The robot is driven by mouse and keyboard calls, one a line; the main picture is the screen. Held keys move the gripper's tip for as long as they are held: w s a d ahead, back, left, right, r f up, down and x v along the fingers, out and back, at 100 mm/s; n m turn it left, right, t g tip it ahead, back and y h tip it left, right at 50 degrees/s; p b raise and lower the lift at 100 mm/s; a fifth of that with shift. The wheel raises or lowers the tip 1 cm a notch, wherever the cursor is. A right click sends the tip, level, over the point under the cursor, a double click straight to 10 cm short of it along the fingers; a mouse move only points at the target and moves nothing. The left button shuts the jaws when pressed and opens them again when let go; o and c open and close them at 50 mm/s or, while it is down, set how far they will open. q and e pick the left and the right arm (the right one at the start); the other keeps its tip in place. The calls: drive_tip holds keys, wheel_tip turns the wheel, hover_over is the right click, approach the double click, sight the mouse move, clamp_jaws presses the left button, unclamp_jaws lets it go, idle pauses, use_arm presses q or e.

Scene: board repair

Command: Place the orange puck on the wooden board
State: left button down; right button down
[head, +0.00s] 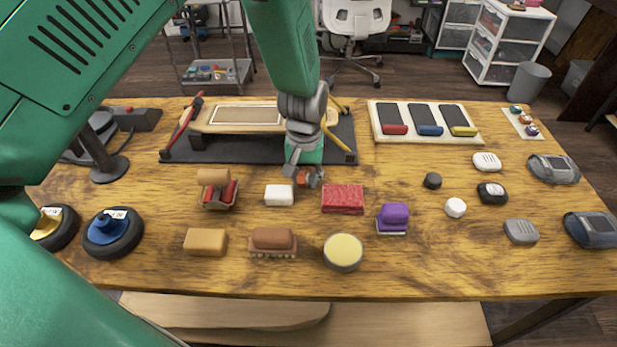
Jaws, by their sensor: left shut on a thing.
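My left gripper (307,177) reaches down over the middle of the table from the green arm. It is shut on the orange puck (313,180), a small piece mostly hidden by the fingers. The gripper is nearer to me than the wooden board (205,118), just above the area between the white block and the red block. The wooden board lies at the back on a dark mat, with a pale rectangle on its top. My forearm and wrist hide part of the board's right side. My right gripper is not in view.
A white block (279,195) and a red block (343,199) flank the gripper. A brown brush (273,240), a yellow-topped tin (343,252) and a purple brush (393,218) stand nearer. A tray (478,138) with dark panels is at back right. Free wood lies between.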

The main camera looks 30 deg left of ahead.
use_arm(q)
drive_tip(key=shift+s+a+f, duration=0.15)
drive_tip(key=shift+a+f, duration=0.15)
drive_tip(key=shift+a, duration=0.05)
drive_tip(key=shift+s+d+f, duration=0.1)
drive_tip(key=shift+f, duration=0.05)
drive_tip(key=shift+d, duration=0.15)
drive_tip(key=c, duration=1.7)
unclamp_jaws()
drive_tip(key=shift+s+d, duration=0.1)
drive_tip(key=shift+d, duration=0.1)
drive_tip(key=shift+f, duration=0.25)
drive_tip(key=shift+w+a, duration=0.2)
drive_tip(key=shift+a, duration=0.05)
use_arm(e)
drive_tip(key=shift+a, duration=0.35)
